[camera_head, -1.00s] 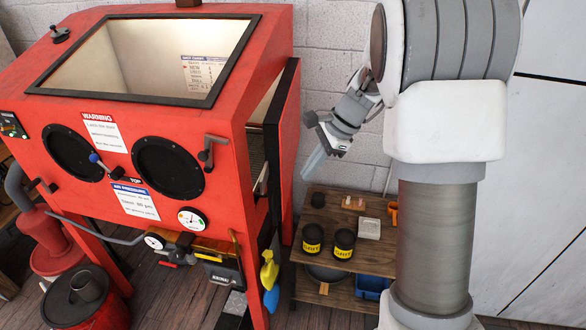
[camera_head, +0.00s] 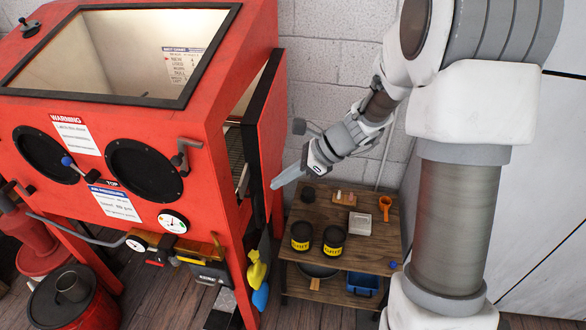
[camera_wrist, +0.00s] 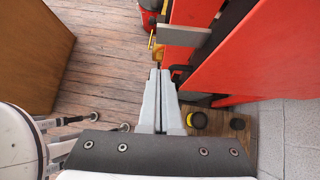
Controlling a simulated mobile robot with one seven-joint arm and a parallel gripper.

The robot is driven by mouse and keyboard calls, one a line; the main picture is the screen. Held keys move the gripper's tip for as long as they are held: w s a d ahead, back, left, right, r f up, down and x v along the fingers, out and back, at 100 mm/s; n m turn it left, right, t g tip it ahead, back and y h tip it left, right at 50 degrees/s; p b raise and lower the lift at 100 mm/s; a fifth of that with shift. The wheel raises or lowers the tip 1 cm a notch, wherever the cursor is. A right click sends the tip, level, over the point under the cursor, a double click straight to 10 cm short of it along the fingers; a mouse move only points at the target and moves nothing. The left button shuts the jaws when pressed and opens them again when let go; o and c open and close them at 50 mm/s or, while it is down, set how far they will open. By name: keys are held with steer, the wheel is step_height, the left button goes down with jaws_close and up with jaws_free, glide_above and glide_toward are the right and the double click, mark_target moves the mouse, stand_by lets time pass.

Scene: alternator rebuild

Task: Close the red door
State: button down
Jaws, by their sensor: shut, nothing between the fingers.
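The red door (camera_head: 272,138) is on the right side of the red cabinet. It stands ajar, with a gap between its dark edge and the cabinet, through which the inside shows. My gripper (camera_head: 274,185) is shut and empty, with its fingertips close to the door's outer side, near its lower part. I cannot tell whether they touch it. In the wrist view my shut fingers (camera_wrist: 160,76) point ahead, and a large red panel, seemingly the door (camera_wrist: 250,55), fills the right side.
The red cabinet (camera_head: 215,115) has a window on top and two round black glove ports. A wooden shelf stand (camera_head: 325,205) with two dark cans stands below my gripper. A yellow and blue nozzle hangs at the cabinet leg. A grey block wall is behind.

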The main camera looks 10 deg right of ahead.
steer(key=shift+w+a+f+p, duration=0.2)
steer(key=shift+w+a+f, duration=0.15)
steer(key=shift+a, duration=0.65)
steer(key=shift+w+a+f+p, duration=0.2)
steer(key=shift+a+f, duration=0.25)
steer(key=shift+a, duration=0.6)
steer(key=shift+w+a+f+p, duration=0.2)
steer(key=shift+w+a+f, duration=0.15)
steer(key=shift+a, duration=0.65)
steer(key=shift+s, duration=0.1)
